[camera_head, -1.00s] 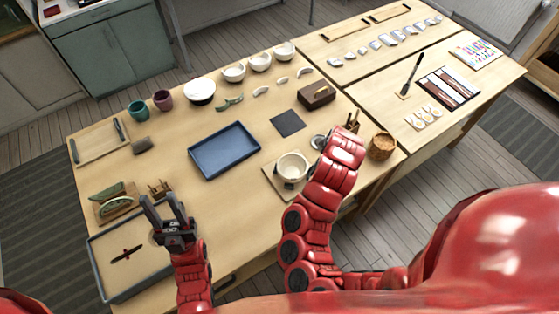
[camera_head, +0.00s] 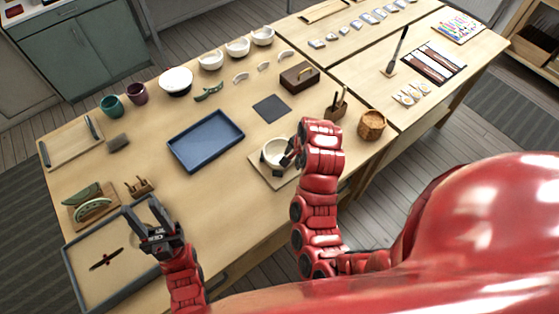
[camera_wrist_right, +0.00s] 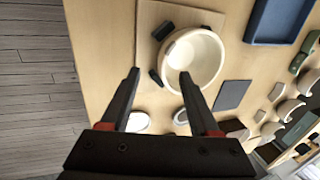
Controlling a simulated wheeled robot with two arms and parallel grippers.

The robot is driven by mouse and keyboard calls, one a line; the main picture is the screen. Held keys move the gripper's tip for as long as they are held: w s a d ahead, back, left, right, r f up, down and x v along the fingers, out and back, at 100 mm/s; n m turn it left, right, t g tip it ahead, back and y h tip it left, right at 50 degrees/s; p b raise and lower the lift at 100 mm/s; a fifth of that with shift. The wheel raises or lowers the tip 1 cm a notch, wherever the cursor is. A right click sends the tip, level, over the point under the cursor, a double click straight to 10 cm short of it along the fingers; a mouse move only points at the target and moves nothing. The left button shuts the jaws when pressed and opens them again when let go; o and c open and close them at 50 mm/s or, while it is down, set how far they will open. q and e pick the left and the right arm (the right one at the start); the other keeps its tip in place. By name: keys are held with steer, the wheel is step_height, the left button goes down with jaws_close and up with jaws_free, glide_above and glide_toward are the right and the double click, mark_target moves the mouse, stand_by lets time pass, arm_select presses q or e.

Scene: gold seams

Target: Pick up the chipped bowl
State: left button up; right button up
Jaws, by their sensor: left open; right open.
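A cream bowl (camera_head: 275,151) stands upright on a square wooden board (camera_head: 262,174) near the table's front edge. It also shows in the right wrist view (camera_wrist_right: 203,58), beside small dark blocks on the board. I cannot make out a chip in its rim. My right gripper (camera_head: 291,152) is at the bowl's right side in the head view, partly hidden by my arm. In the right wrist view its two fingers (camera_wrist_right: 158,75) are apart with nothing between them, the bowl lying beyond their tips. My left gripper (camera_head: 141,217) is open and empty near the grey-rimmed tray.
Several white bowls (camera_head: 237,48) line the back edge, with loose shards (camera_head: 240,77) before them. A blue tray (camera_head: 207,141) lies left of the cream bowl, a dark mat (camera_head: 271,108) behind it.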

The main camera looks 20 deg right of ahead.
mark_target(280, 156)
steer(key=shift+w+a+f, duration=0.1)
steer(key=shift+w+f, duration=0.1)
steer(key=shift+f, duration=0.25)
steer(key=p+x, duration=0.2)
steer(key=x, duration=0.1)
steer(key=shift+w+a+f, duration=0.1)
steer(key=shift+w, duration=0.2)
steer(key=shift+w+f, duration=0.15)
steer(key=shift+f, duration=0.3)
jaws_close()
